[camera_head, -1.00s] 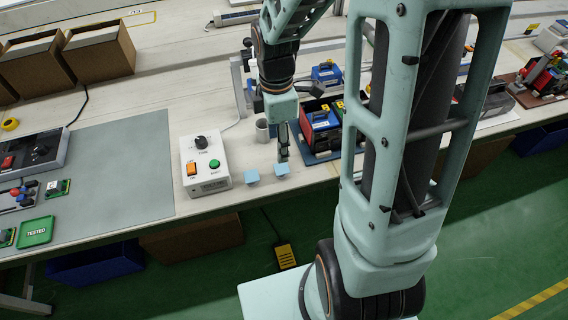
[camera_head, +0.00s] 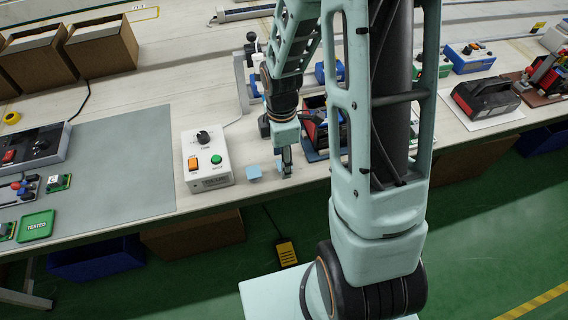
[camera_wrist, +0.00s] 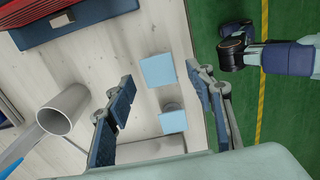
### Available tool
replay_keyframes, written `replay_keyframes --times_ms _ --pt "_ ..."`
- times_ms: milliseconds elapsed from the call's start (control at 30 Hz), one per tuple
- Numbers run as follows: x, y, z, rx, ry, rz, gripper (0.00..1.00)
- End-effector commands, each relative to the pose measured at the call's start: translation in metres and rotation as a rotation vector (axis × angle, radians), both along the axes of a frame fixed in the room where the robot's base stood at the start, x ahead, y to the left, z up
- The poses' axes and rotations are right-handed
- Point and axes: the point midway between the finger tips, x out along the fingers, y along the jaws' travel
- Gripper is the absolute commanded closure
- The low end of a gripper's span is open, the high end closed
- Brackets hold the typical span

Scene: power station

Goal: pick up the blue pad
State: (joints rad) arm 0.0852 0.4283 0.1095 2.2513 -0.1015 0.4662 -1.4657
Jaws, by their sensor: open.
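Two small light-blue pads are near the front edge of the bench. In the wrist view one square pad (camera_wrist: 158,70) lies between the fingertips, and the second pad (camera_wrist: 173,120) is closer to the base of the fingers. In the head view the left pad (camera_head: 254,173) shows beside the control box, while my gripper (camera_head: 286,165) largely hides the other. My gripper (camera_wrist: 160,78) is open and points down over the first pad, with a finger on each side. I cannot tell whether the fingers touch it.
A white control box (camera_head: 207,159) stands left of the pads. A red-and-black device (camera_head: 313,125) sits behind the gripper. The bench edge and green floor (camera_wrist: 238,100) are close by.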

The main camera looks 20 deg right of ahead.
Motion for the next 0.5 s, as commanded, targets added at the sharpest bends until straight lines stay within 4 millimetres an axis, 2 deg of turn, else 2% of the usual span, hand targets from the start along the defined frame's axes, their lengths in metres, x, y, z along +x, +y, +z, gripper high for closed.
replay_keyframes --times_ms 500 --pt "0.0000 0.0000 -0.0046 0.000 0.000 0.000 0.51"
